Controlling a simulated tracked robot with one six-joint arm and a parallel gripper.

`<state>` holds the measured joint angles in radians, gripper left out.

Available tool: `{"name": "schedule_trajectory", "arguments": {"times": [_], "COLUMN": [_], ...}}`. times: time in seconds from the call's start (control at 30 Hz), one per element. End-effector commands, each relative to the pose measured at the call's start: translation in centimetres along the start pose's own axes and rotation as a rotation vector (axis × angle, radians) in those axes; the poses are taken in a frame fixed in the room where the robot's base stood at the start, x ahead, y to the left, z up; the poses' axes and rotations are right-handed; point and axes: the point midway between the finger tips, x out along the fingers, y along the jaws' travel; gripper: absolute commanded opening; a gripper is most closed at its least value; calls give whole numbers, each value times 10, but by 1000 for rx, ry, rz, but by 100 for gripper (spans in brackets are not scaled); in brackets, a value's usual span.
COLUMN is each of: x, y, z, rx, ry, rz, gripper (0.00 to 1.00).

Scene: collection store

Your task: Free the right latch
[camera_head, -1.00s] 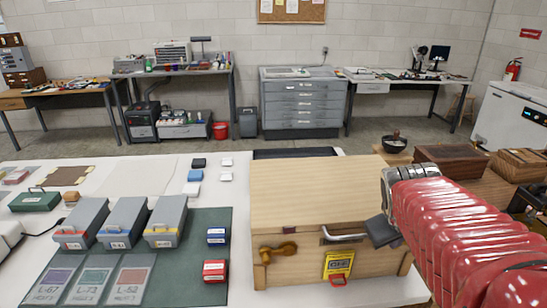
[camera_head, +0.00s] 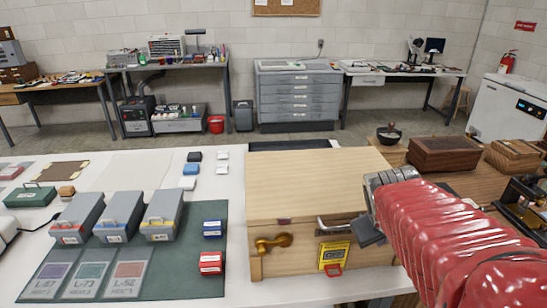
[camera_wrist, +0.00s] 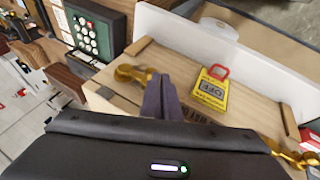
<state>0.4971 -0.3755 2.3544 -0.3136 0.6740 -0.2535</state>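A pale wooden box (camera_head: 310,176) stands closed on the white table. Its left latch, a brass piece (camera_head: 273,244), is on the front face. The right latch is hidden behind my arm in the head view. In the wrist view, which is turned round, it is the brass piece (camera_wrist: 133,74) at upper left, and the left latch (camera_wrist: 290,158) is at lower right. My gripper (camera_head: 370,231) is at the box's front right. Its dark fingers (camera_wrist: 162,98) look shut together and empty, close beside the right latch; contact is unclear.
Grey cases (camera_head: 120,217) stand on a green mat to the left. A dark wooden box (camera_head: 442,154) is at the right.

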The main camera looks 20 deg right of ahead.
Motion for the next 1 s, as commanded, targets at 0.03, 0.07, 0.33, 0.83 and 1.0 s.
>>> {"name": "schedule_trajectory", "arguments": {"times": [0.03,0.07,0.33,0.83,1.0], "x": [3,3,-12,-67,-81], "y": [-3,-3,1,-18,-29], "z": [4,4,-2,-9,-8], "rx": [0,0,0,-2,-2], "ry": [-11,-11,-4,3,2], "rz": [-6,-6,-3,-1,0], "gripper": [0,0,0,0,0]}}
